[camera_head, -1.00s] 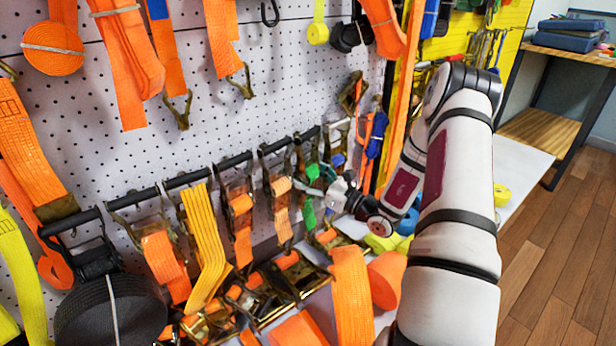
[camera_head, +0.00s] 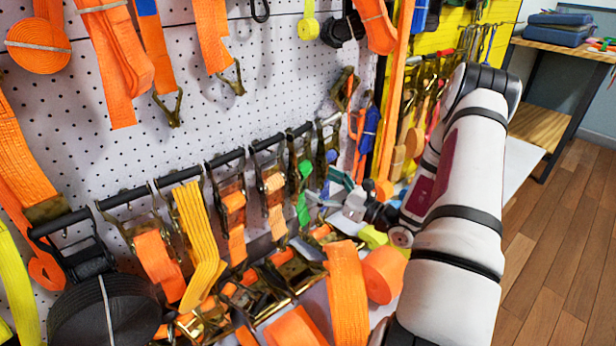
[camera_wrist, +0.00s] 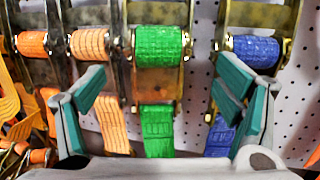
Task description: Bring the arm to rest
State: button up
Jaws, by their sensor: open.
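My gripper (camera_head: 332,190) is in front of the rail of ratchet straps in the head view, partly lost against the clutter. In the wrist view my gripper (camera_wrist: 165,112) is open, with its teal finger pads apart and nothing between them. A green strap on a ratchet (camera_wrist: 158,48) shows beyond the gap between the fingers. An orange strap (camera_wrist: 90,45) is to its left and a blue strap (camera_wrist: 250,52) to its right, partly behind the right finger. I cannot tell the exact distance from the fingers to the straps.
A black rail (camera_head: 150,190) with several ratchet straps runs along the white pegboard (camera_head: 290,95). Orange strap rolls (camera_head: 384,274) and a black roll (camera_head: 105,310) are below it. A wooden bench (camera_head: 540,122) stands at the right. Wooden floor (camera_head: 550,240) is clear there.

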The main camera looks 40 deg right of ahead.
jog(key=shift+v, duration=2.35)
jog(key=shift+a, duration=0.1)
